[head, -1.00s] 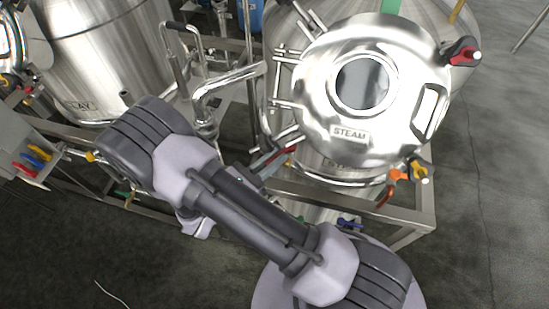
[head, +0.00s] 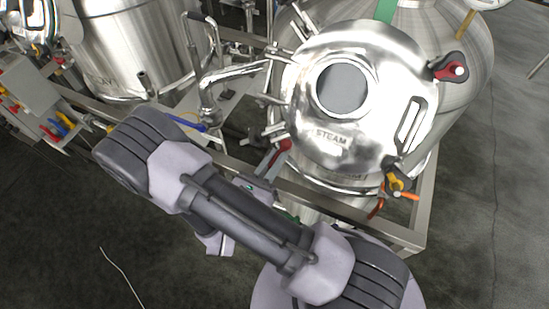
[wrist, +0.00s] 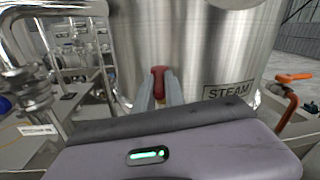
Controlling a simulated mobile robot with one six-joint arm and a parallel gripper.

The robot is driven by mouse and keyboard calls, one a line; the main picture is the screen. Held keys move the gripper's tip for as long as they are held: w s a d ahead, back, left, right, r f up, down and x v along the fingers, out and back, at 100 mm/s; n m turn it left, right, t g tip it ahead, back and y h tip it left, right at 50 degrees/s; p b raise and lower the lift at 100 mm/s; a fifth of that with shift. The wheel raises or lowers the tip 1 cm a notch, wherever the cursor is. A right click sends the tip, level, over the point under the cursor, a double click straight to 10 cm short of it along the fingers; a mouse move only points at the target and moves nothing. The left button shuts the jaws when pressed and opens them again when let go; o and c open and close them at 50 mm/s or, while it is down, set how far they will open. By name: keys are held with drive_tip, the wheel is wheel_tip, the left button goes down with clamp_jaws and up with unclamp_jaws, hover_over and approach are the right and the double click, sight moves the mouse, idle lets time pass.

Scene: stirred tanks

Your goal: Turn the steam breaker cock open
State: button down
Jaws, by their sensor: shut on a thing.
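The steam tank (head: 355,120) is a steel vessel with a round lid marked STEAM. A red cock handle (head: 283,146) shows at its lower left side, just beyond my gripper (head: 268,172). In the wrist view the red handle (wrist: 158,72) stands upright between the two grey fingers of my gripper (wrist: 160,88), in front of the tank wall (wrist: 200,45). The fingers are shut on it. My wrist body hides the handle's lower part and the cock's body. I cannot tell how far the cock is turned.
An orange-handled valve (wrist: 293,77) on a bent pipe is at the right in the wrist view. A steel frame rail (head: 350,210) runs below the tank. Bent piping (head: 225,80) and the CLAY tank (head: 130,45) are to the left. Open floor lies at right.

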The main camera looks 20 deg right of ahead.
drive_tip(key=c, duration=1.4)
unclamp_jaws()
drive_tip(key=b+v, duration=0.1)
drive_tip(key=v, duration=1.6)
drive_tip(key=shift+s+a, duration=0.2)
